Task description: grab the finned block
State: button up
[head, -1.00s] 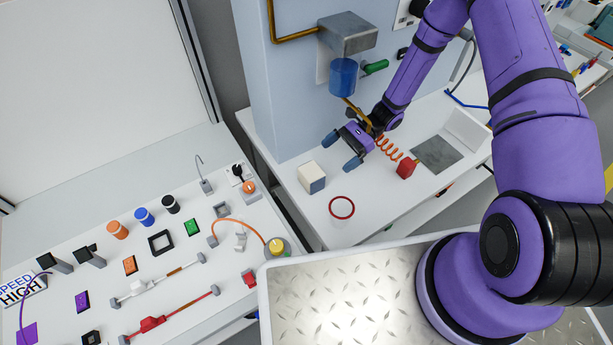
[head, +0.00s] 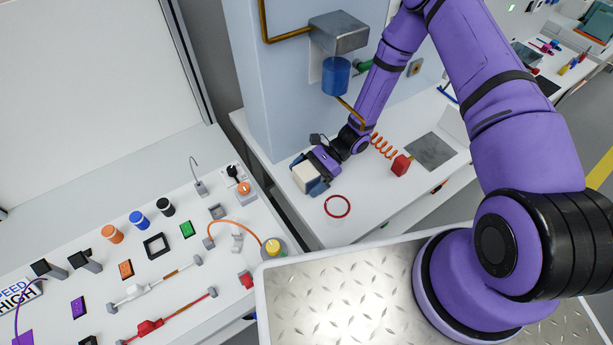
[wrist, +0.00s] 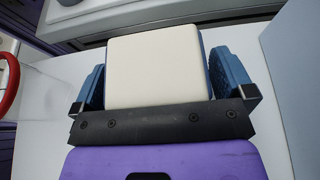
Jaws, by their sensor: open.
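A block with a cream-white top and dark blue sides (head: 305,179) stands on the white bench top. I take it for the finned block, but no fins can be made out. My gripper (head: 309,175) is open around it, with one blue finger on each side. In the wrist view the block (wrist: 153,68) lies between the two fingers of my gripper (wrist: 160,80). A narrow gap shows at the left finger; the right finger is very close to the block, and I cannot tell whether it touches.
A red ring (head: 338,206) lies on the bench near the block. A red block (head: 401,165) with an orange coil (head: 383,146) is to the right. A blue cylinder (head: 336,76) hangs under a grey box (head: 338,32) on the cabinet. A bench with several parts stands at left.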

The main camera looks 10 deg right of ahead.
jog(key=c, duration=1)
jog(key=shift+r, duration=0.15)
